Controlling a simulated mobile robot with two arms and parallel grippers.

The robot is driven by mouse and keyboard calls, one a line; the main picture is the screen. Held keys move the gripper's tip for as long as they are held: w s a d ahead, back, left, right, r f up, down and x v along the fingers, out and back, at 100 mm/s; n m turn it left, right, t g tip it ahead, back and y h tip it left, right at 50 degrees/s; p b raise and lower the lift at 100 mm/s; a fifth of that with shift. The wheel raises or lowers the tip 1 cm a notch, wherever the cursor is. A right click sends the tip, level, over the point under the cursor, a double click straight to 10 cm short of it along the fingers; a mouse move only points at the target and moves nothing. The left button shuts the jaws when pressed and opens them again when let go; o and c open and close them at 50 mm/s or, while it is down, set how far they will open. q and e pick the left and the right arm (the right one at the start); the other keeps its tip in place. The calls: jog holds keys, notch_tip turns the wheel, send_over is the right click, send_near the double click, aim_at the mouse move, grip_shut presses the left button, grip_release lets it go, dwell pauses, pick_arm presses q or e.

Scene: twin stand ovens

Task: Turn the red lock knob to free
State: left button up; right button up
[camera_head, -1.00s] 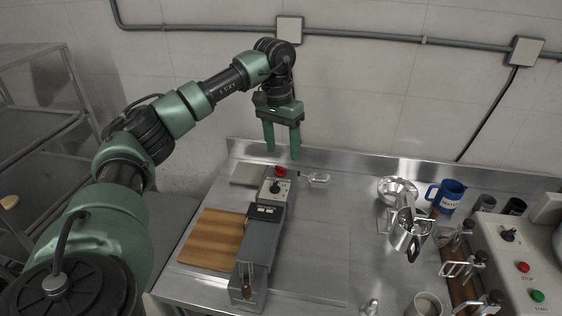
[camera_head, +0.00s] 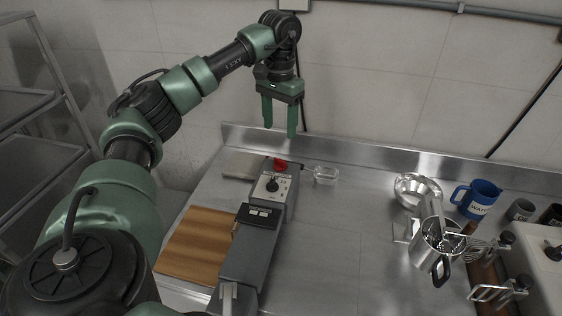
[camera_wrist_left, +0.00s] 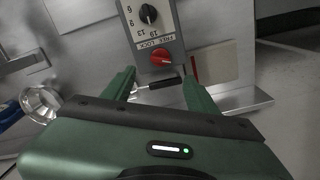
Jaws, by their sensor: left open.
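The red lock knob (camera_head: 280,164) sits at the far end of a long grey machine (camera_head: 252,246) on the steel counter. In the left wrist view the red knob (camera_wrist_left: 160,56) lies beside printed lock lettering, below a black dial (camera_wrist_left: 148,13) with numbers. My left gripper (camera_head: 279,132) is open and empty, fingers pointing down, above and behind the knob in the head view. In the left wrist view its fingers (camera_wrist_left: 157,80) stand apart on either side of a dark rod near the knob, touching neither. My right gripper is out of view.
A wooden board (camera_head: 195,245) lies left of the machine. A metal bowl (camera_head: 417,190), a metal pitcher (camera_head: 432,246) and a blue mug (camera_head: 478,198) stand to the right. The wall rises close behind the gripper.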

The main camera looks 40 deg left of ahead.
aim_at(280, 159)
pick_arm(q)
notch_tip(280, 159, down, 3)
jog(key=shift+w+f+b, duration=0.1)
jog(key=shift+b, duration=0.95)
jog(key=shift+f, duration=0.25)
notch_tip(280, 159, down, 7)
jog(key=shift+p, duration=0.4)
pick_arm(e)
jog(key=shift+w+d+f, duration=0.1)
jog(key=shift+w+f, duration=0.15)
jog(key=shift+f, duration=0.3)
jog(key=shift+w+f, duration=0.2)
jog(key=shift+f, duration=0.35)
pick_arm(q)
grip_shut()
